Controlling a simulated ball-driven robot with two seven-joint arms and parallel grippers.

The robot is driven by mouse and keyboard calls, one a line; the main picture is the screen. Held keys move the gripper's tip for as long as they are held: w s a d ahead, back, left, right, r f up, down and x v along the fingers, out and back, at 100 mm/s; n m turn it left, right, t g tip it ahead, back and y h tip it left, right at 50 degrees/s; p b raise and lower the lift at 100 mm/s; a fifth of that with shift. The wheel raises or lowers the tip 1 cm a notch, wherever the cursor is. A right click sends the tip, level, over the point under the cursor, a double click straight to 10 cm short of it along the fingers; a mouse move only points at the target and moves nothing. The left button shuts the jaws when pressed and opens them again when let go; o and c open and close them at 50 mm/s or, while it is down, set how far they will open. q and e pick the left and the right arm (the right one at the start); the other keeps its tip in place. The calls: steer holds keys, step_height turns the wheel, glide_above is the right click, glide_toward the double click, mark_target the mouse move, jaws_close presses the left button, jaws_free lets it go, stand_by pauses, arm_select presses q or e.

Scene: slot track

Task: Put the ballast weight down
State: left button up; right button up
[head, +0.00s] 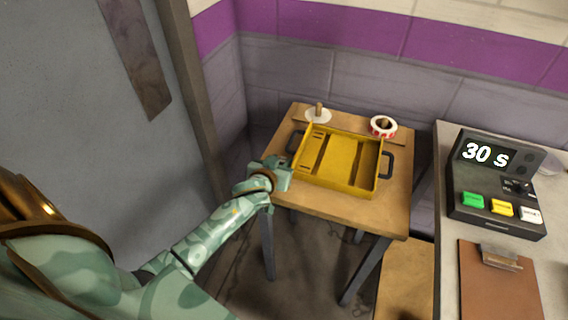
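I cannot make out a ballast weight in the head view. My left gripper (284,170) is at the left edge of a small wooden table, close beside a yellow tray (312,174). Its fingers are too small and covered to show whether they are open or shut, or whether they hold anything. The yellow tray lies flat on the table, with slots in its floor and a dark handle at each end. Its right handle (388,165) is free. My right gripper is not in view.
A white disc with a wooden peg (318,113) and a red-and-white tape roll (383,126) sit behind the tray on the wooden table (350,208). A grey counter at right holds a timer box (492,184) reading 30 s and a brown clipboard (498,285). The table's front strip is clear.

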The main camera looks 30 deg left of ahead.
arm_select(q)
steer(key=shift+w+a+f, duration=0.1)
steer(key=shift+w+f, duration=0.2)
steer(key=shift+w, duration=0.3)
steer(key=shift+r, duration=0.1)
steer(key=shift+s, duration=0.1)
steer(key=shift+c, duration=0.3)
jaws_close()
